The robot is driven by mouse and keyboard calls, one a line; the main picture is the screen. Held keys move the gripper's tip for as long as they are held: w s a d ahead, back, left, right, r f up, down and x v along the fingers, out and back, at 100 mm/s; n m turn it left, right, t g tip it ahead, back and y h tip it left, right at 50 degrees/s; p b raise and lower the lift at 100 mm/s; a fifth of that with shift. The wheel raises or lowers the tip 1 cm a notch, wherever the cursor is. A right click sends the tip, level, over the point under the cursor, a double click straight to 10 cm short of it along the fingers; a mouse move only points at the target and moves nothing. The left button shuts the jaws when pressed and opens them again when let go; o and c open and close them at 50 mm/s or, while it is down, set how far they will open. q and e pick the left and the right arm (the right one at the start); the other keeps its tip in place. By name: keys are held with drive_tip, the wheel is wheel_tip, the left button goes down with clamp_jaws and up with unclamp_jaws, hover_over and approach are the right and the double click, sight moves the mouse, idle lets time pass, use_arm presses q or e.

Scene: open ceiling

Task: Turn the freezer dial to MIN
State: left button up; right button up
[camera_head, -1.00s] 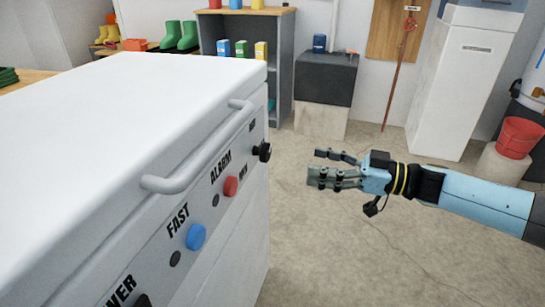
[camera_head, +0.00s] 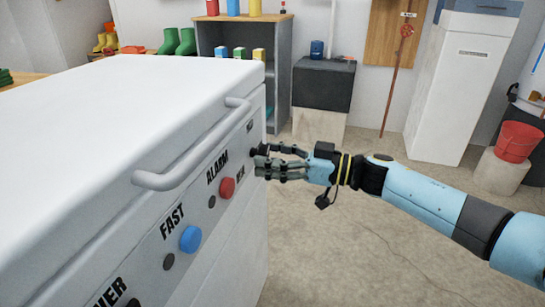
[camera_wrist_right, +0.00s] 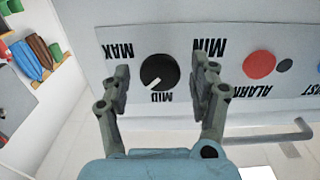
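The white freezer (camera_head: 120,130) fills the left of the head view, its control panel facing right. In the right wrist view, upside down, the black round dial (camera_wrist_right: 158,70) sits between the MAX and MIN labels. Its white pointer points towards MID. My right gripper (camera_wrist_right: 164,84) is open, with one finger on each side of the dial and visible gaps to it. In the head view the right gripper (camera_head: 271,162) is at the panel's far end, and its fingers hide most of the dial. The left gripper is not in view.
A red button (camera_head: 227,187) and a blue button (camera_head: 190,239) are on the same panel. The freezer's handle bar (camera_head: 195,152) juts out above them. A grey shelf unit (camera_head: 235,50) and a black-topped block (camera_head: 322,85) stand behind. The floor to the right is open.

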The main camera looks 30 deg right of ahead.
drive_tip(key=c, duration=1)
